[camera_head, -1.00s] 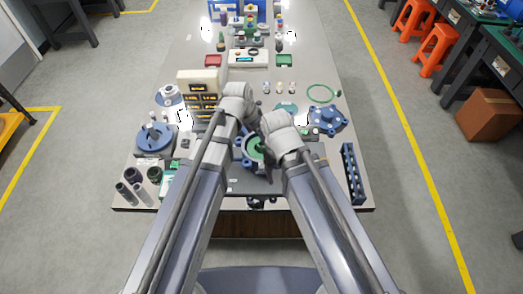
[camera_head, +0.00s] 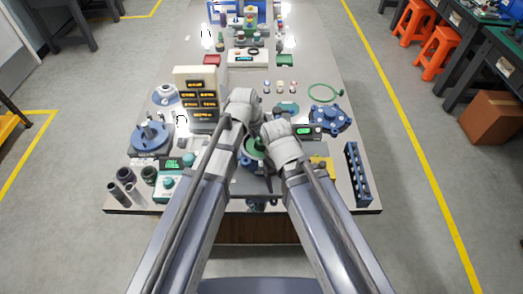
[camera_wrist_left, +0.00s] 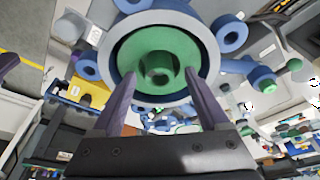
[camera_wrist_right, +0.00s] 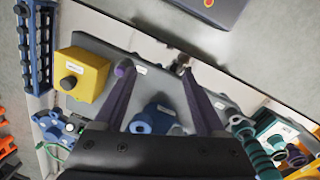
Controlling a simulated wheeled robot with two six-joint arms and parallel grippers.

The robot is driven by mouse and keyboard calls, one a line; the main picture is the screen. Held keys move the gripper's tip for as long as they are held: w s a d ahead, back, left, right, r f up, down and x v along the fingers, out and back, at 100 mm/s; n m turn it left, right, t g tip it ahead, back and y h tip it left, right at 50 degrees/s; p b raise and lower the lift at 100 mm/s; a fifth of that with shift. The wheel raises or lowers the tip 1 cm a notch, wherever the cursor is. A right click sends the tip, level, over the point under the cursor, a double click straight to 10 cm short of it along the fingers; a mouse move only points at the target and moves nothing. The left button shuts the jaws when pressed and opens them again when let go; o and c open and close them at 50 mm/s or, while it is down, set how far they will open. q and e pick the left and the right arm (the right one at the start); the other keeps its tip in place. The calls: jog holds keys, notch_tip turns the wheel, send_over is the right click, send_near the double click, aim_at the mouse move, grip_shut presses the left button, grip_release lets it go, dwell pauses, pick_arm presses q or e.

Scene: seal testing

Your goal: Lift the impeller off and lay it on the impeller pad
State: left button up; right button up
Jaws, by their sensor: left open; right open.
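The green impeller (camera_wrist_left: 158,55), with a raised round hub, sits inside the round blue-grey pump housing (camera_wrist_left: 200,35) in the left wrist view. In the head view the impeller (camera_head: 254,148) is partly hidden by my wrists. My left gripper (camera_wrist_left: 158,76) is open, its fingertips on either side of the hub; contact cannot be told. My right gripper (camera_wrist_right: 154,68) is open and empty over the grey plate (camera_wrist_right: 95,45), a blue part (camera_wrist_right: 158,115) below it. A flat teal piece (camera_head: 287,107) lies behind the housing; I cannot tell whether it is the impeller pad.
A blue flanged cover (camera_head: 327,119) and a green ring (camera_head: 324,93) lie at the right. A blue rack (camera_head: 357,175) stands along the right edge. A yellow box (camera_wrist_right: 85,72) is beside my right gripper. A display tower (camera_head: 196,95) and a blue round unit (camera_head: 152,137) stand left.

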pick_arm(q)
grip_shut()
dwell(0.5)
dwell(0.3)
